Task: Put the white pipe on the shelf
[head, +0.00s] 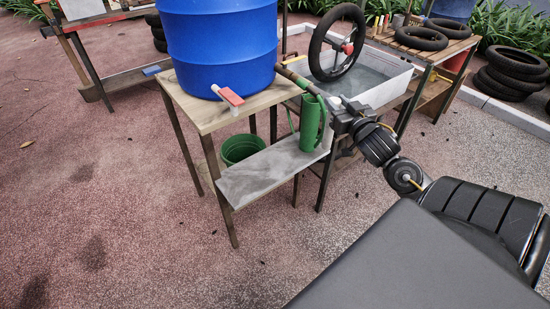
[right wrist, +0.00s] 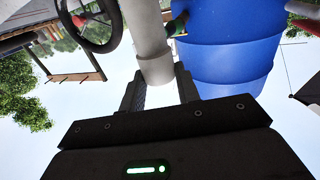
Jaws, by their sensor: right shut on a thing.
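The white pipe (right wrist: 150,35) is between the fingers of my right gripper (right wrist: 160,90), which is shut on it in the right wrist view. In the head view my right gripper (head: 338,103) is right of the blue barrel, by the right end of the wooden stand. Only a small pale part shows at its fingers there, so the pipe's full length and tilt cannot be told. A grey shelf (head: 255,180) is low on the stand, below and left of the gripper. My left gripper is not in view.
The blue barrel (head: 218,45) stands on the wooden top (head: 205,115), with a red and white piece (head: 228,96) in front. A green can (head: 311,122) is near the shelf's right end, and a green bucket (head: 240,148) is behind the shelf. A wheel (head: 337,44) stands in a white basin.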

